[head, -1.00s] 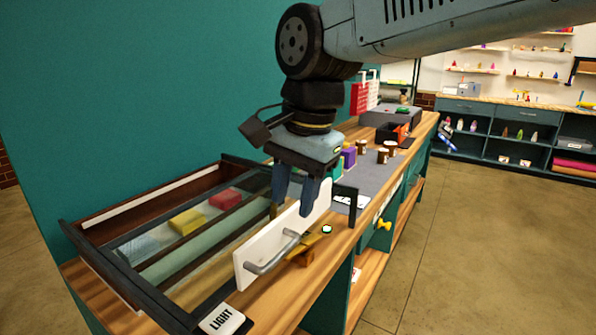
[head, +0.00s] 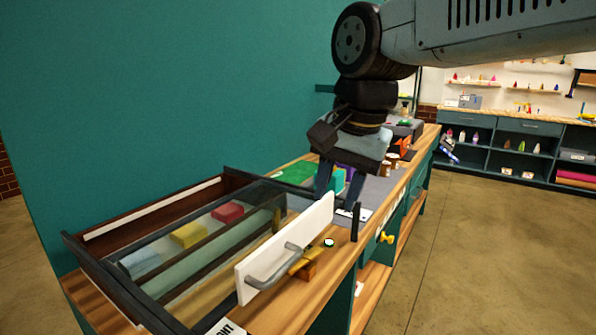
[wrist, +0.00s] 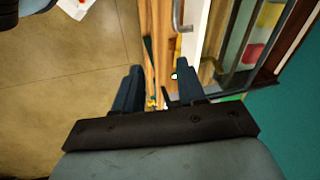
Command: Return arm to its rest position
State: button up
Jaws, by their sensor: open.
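My gripper (head: 340,190) hangs from my arm above the workbench in the head view, behind the white panel with a grey handle (head: 290,248). Its two dark fingers are spread apart with nothing between them. In the wrist view the open fingers (wrist: 160,92) show above the bench edge, with the white panel (wrist: 195,40) beyond them. In the head view the panel stands at the front of a glass-topped case (head: 185,225). The panel's lower far end partly hides the bench behind it.
The case holds a yellow block (head: 189,235) and a red block (head: 228,212). A dark upright bracket (head: 355,222) stands near the gripper. Brown jars and bins line the bench behind. A teal wall (head: 150,100) is at left; open floor (head: 500,260) lies at right.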

jog(key=s+d+f+n+t+h, duration=0.1)
jog(key=d+f+n+t, duration=0.2)
jog(key=d, duration=1.4)
notch_tip(320, 180, down, 3)
jog(key=shift+s+d+n+h, duration=0.2)
jog(key=shift+n+h, duration=0.1)
jog(key=shift+n, duration=0.8)
